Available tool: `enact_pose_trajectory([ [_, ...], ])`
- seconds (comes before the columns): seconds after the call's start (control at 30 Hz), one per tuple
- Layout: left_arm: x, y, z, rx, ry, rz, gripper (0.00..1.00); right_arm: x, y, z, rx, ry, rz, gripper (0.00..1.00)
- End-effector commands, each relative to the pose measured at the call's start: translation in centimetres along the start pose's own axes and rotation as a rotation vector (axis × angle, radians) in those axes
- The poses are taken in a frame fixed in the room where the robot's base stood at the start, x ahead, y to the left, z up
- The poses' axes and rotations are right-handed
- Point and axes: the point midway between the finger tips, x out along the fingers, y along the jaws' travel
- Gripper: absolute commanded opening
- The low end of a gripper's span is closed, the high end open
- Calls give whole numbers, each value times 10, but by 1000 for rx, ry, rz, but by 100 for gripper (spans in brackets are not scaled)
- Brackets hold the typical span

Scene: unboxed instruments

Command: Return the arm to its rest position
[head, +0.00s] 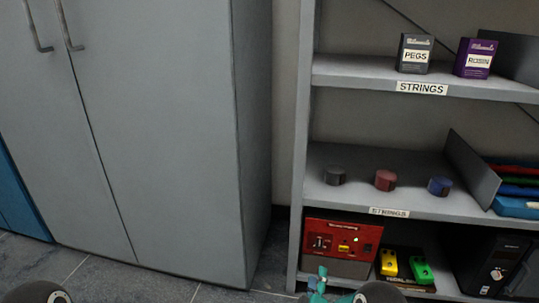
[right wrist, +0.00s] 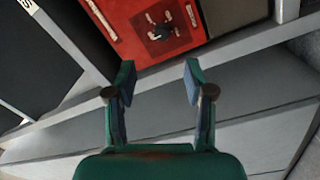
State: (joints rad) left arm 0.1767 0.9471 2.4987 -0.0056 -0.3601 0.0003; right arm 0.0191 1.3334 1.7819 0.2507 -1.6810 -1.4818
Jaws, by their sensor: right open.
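My right gripper (head: 318,284) shows small and teal at the bottom edge of the head view, in front of the foot of the shelf unit. In the right wrist view my right gripper (right wrist: 159,78) has its two teal fingers spread apart with nothing between them. A red panelled box (head: 325,238) stands on the bottom shelf beyond the gripper; its red face also shows in the right wrist view (right wrist: 130,35). The fingers look apart from the box, but the distance is hard to tell. Most of my right arm is out of the picture. My left gripper is not in view.
The shelf unit (head: 299,130) holds small boxes on top and three round tins on the middle shelf. Yellow (head: 388,262) and green (head: 421,269) pedals and a dark case stand low right. A grey cabinet (head: 165,120) fills the left. Some floor (head: 200,292) is bare.

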Motion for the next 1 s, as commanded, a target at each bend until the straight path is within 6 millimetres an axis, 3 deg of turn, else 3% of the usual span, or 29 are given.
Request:
enact_pose_trajectory([
  [0.17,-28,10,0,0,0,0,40,12,67,10,1,-38,31,53],
  [0.2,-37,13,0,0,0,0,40,8,76,15,5,-48,-24,53],
  [0.27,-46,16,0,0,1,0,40,-5,74,22,69,-63,-159,53],
  [0.37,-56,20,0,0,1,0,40,-46,52,32,259,-127,-429,53],
  [0.53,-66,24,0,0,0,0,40,-157,11,40,611,-393,-881,53],
  [0.6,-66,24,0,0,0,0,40,-202,1,42,716,-531,-1016,53],
  [0.8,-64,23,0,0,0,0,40,-303,-12,45,892,-912,-1243,53],
  [0.9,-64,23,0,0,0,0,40,-336,-12,46,960,-1108,-1285,53],
  [1.0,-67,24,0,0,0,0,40,-346,-9,47,1045,-1257,-1248,53],
])
